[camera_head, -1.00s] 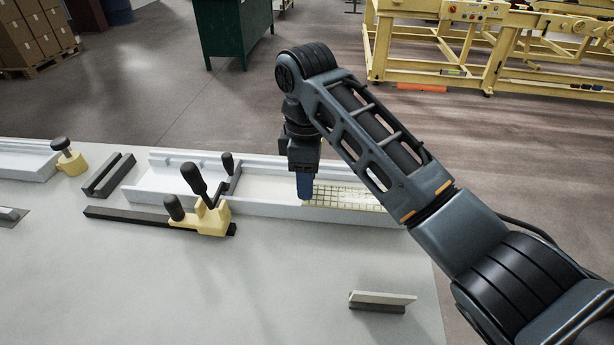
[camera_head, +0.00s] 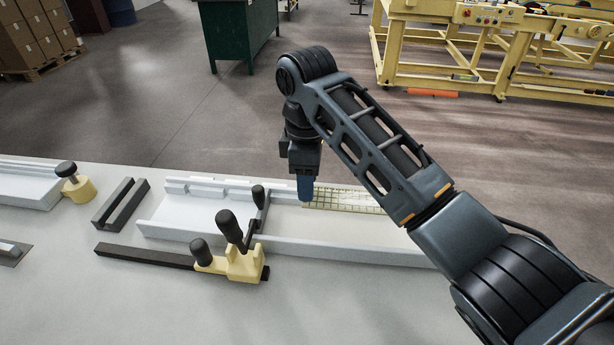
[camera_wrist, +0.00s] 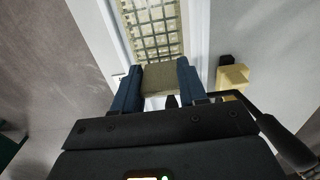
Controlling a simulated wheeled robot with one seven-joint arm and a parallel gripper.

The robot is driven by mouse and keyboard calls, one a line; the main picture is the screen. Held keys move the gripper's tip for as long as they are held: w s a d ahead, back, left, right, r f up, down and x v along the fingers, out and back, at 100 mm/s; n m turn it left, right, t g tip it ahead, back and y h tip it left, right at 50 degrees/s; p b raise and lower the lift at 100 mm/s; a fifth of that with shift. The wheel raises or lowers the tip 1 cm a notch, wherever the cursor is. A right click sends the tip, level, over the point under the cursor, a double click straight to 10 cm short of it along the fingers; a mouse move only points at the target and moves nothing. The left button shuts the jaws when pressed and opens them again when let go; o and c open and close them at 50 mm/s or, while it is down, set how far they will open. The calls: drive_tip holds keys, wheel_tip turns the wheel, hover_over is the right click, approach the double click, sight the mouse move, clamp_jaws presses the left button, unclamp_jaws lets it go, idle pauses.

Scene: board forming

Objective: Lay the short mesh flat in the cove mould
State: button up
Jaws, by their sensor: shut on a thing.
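The short mesh (camera_head: 345,201) is a pale, yellowish wire grid, seen in the head view above or in the channel of the cove mould. The cove mould (camera_head: 320,246) is a long white trough on the table; my arm hides its right part. My gripper (camera_head: 305,192) points down and is shut on the near end of the mesh. In the wrist view, the blue fingers (camera_wrist: 158,82) stand on both sides of a brownish end piece, with the mesh (camera_wrist: 153,28) stretching away. I cannot tell whether the mesh touches the mould floor.
A yellow clamp with black handles (camera_head: 240,262) stands at the mould's front wall, left of my gripper. A dark slotted block (camera_head: 121,203) and another white mould (camera_head: 30,188) with a yellow clamp (camera_head: 77,188) lie farther left. The front of the table is clear.

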drive_tip(key=shift+f+b, duration=1.35)
drive_tip(key=shift+f, duration=2.65)
drive_tip(key=shift+f, duration=0.25)
drive_tip(key=o, duration=1.1)
drive_tip(key=shift+o, duration=0.2)
drive_tip(key=shift+r, duration=0.1)
wheel_tip(320, 180, up, 8)
drive_tip(key=shift+f+b, duration=0.2)
drive_tip(key=shift+b, duration=0.35)
